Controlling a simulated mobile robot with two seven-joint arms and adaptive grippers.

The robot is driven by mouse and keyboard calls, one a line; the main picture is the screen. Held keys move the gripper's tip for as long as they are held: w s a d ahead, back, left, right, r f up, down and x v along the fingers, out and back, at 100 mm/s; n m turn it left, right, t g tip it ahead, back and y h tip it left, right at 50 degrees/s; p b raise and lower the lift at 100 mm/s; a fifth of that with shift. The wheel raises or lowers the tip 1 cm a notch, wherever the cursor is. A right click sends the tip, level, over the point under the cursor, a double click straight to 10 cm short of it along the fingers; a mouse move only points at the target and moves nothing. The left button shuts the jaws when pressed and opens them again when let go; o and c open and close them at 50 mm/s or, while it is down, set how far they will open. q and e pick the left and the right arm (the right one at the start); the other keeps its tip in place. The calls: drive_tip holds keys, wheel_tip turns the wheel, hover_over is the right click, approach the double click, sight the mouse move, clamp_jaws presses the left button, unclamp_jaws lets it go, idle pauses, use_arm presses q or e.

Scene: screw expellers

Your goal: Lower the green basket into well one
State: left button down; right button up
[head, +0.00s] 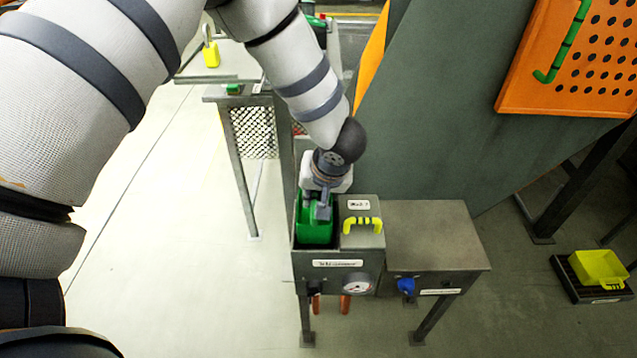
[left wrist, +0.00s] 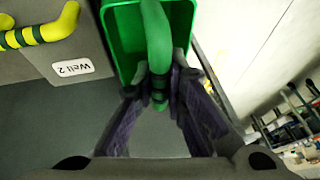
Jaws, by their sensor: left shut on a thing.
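The green basket (head: 314,232) is upright at the open left well (head: 297,243) of the grey steel tank, with its upper part showing above the front rim. How deep its bottom sits is hidden by the tank's front wall. My left gripper (head: 323,208) is above the basket, pointing down. In the left wrist view, the gripper (left wrist: 160,85) is shut on the basket's green banded handle (left wrist: 157,45), and the green basket wall (left wrist: 115,40) shows beside it. My right gripper is in neither view.
A grey lid with a yellow-green handle (head: 362,225), labelled Well 2, covers the right well close beside the basket. A flat steel box (head: 435,235) adjoins it. A yellow basket (head: 598,268) sits on a black tray at the right. An orange perforated panel (head: 560,95) hangs upper right.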

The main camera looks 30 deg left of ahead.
use_arm(q)
drive_tip(key=shift+f+b, duration=1.05)
drive_tip(key=shift+f, duration=2.95)
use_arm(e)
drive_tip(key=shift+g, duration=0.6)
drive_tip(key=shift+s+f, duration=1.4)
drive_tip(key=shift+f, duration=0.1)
use_arm(q)
drive_tip(key=shift+f, duration=0.15)
drive_tip(key=shift+f+b, duration=0.35)
drive_tip(key=shift+f, duration=0.7)
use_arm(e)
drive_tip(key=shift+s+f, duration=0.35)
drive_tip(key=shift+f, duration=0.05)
use_arm(q)
drive_tip(key=c, duration=1.2)
unclamp_jaws()
drive_tip(key=shift+o, duration=0.2)
drive_tip(key=shift+r+p, duration=1.75)
drive_tip(key=shift+r, duration=3.35)
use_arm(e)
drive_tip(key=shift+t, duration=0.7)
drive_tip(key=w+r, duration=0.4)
use_arm(q)
drive_tip(key=shift+f, duration=0.1)
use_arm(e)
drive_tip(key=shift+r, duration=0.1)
